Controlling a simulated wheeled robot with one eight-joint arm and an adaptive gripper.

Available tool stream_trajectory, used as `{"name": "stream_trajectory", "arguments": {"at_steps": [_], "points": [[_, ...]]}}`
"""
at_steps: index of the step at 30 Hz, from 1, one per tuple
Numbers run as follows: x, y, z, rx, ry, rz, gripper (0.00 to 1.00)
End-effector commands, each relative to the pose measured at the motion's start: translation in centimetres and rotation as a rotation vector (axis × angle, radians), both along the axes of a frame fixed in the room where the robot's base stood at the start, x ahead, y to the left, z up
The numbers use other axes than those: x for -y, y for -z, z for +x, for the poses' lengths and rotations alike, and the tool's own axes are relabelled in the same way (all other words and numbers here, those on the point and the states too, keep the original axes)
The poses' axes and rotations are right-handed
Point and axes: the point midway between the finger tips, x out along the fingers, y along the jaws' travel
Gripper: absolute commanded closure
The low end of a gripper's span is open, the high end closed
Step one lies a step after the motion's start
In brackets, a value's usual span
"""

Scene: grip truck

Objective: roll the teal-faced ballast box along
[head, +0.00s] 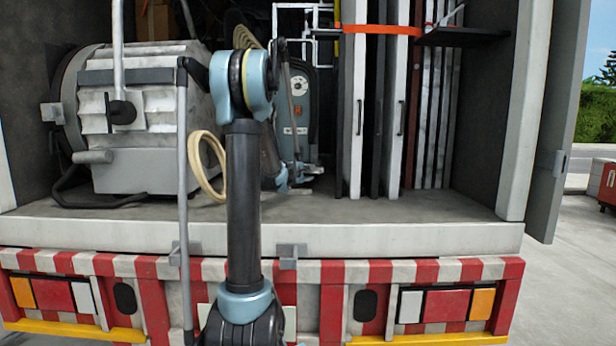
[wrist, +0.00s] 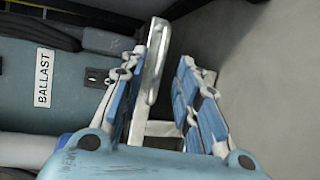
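The ballast box (head: 301,112) stands on the truck floor behind my arm, its teal face partly covered by the arm in the head view. In the wrist view its teal face (wrist: 70,105) fills the left side, with a white BALLAST label. A pale metal handle (wrist: 154,62) lies between the two fingers of my gripper (wrist: 163,60), close to the left finger. A gap shows between the handle and the right finger, so my gripper is open around it.
A large grey lamp housing (head: 150,150) stands left, with a pale cable loop (head: 207,165) beside it. Upright panels (head: 395,120) are strapped on the right by an orange strap (head: 385,29). Bare truck floor (head: 440,205) lies in front of the panels, up to the tail edge.

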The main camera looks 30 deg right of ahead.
Motion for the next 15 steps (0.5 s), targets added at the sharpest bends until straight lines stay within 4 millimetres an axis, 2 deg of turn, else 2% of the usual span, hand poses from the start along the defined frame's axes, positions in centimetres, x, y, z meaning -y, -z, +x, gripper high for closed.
{"name": "stream_trajectory", "arguments": {"at_steps": [6, 15], "points": [[1.9, 0.4, 1.3, 0.0, 0.001, 0.0, 0.7], [2.5, 0.6, 1.8, 0.0, 0.0, 0.0, 0.7]]}}
